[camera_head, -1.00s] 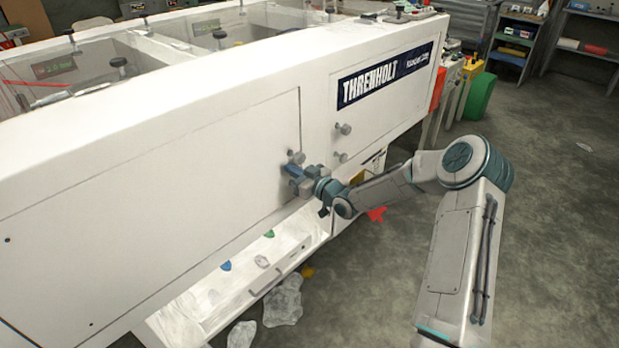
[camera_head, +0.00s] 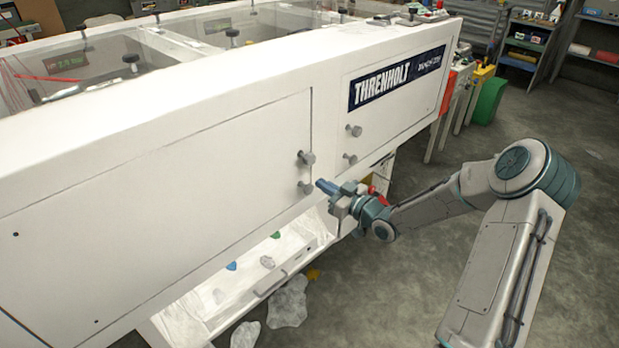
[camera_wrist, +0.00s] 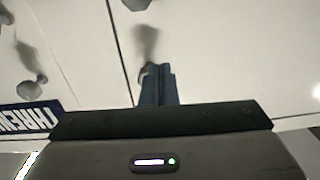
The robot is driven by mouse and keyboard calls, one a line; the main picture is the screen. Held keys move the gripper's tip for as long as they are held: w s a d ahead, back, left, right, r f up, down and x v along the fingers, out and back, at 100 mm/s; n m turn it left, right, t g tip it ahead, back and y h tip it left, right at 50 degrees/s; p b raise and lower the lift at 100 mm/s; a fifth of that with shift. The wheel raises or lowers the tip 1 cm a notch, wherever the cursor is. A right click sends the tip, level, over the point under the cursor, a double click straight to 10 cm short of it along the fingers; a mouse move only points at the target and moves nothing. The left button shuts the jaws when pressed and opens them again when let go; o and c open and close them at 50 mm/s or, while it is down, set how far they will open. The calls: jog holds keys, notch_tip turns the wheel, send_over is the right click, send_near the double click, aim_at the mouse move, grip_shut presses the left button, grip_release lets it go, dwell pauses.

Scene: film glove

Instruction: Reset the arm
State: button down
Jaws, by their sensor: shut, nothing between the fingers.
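My gripper (camera_head: 324,186) is shut and empty. In the head view its blue fingers point left toward the white machine's front, just right of the lower knob (camera_head: 305,188) on the large panel (camera_head: 160,200). It looks a little apart from that knob. In the wrist view the shut fingers (camera_wrist: 157,84) show at the middle, with white panel faces and a dark seam beyond them. My arm reaches in from the right, bent at the elbow.
The white THRENHOLT machine (camera_head: 330,110) fills the left and middle. Two knobs (camera_head: 353,130) sit on its right panel. Below, an open drawer (camera_head: 215,290) has a handle and coloured scraps, and clear film (camera_head: 288,302) lies on the floor. The floor at right is clear.

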jog(key=s+d+r+m+g+h+p, duration=0.2)
jog(key=s+d+r+m+g+h, duration=0.1)
jog(key=s+d+r+h, duration=0.35)
jog(key=s+d+r+m+g+h+p, duration=0.1)
jog(key=s+d+r+m+g+h, duration=0.15)
jog(key=s+d+h, duration=0.45)
jog(key=s+a+r+m+g, duration=0.1)
jog(key=s+a+r+g, duration=0.1)
jog(key=s, duration=0.8)
jog(key=s+a+r+m+g+p, duration=0.1)
jog(key=s+a+r, duration=0.3)
jog(key=s, duration=0.7)
jog(key=shift+r+m+g+y, duration=0.3)
jog(key=shift+m+g+y, duration=0.15)
jog(key=shift+m+g, duration=0.35)
